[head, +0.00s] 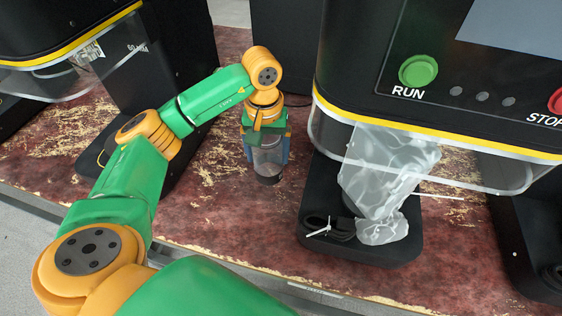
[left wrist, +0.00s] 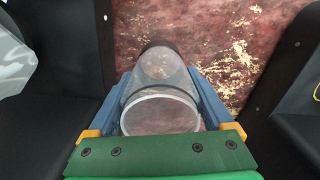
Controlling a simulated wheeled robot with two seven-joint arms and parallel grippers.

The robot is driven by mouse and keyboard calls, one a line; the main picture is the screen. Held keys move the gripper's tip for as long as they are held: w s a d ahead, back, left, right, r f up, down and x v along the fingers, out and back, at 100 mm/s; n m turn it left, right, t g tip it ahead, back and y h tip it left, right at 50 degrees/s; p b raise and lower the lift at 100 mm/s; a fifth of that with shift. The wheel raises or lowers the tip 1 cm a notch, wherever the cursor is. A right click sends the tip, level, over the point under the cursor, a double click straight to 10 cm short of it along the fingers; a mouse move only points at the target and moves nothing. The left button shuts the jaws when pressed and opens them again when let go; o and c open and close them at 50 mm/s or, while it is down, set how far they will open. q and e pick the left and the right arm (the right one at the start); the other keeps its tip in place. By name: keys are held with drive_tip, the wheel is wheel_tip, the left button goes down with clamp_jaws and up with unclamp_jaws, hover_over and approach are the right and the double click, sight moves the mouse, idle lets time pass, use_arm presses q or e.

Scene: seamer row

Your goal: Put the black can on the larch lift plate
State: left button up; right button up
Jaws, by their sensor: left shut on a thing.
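A see-through, open-topped can with a black lower end (head: 268,156) is upright or nearly so in my left gripper (head: 266,150). In the left wrist view the can (left wrist: 160,108) sits between the two blue fingers of the gripper (left wrist: 165,100), which touch its sides. It is at the red worktop, between two seamers; I cannot tell whether its base touches the top. No plate named larch can be read. The middle seamer's black base (head: 405,240) carries a crumpled clear bag (head: 385,180) and a coiled black cable (head: 330,227). My right gripper is not in view.
The middle seamer (head: 440,100) has a green RUN button (head: 418,70) and a clear guard (head: 430,160) hanging over its base. Another seamer (head: 65,35) stands at left, one partly shows at right.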

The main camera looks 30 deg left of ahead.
sight(278, 167)
use_arm(q)
drive_tip(key=f, duration=0.2)
drive_tip(key=w+d+f+p, duration=0.1)
drive_tip(key=f, duration=0.3)
drive_tip(key=shift+w+d, duration=0.3)
drive_tip(key=shift+w, duration=0.05)
drive_tip(key=shift+f, duration=0.1)
drive_tip(key=shift+f, duration=0.15)
drive_tip(key=o, duration=1.1)
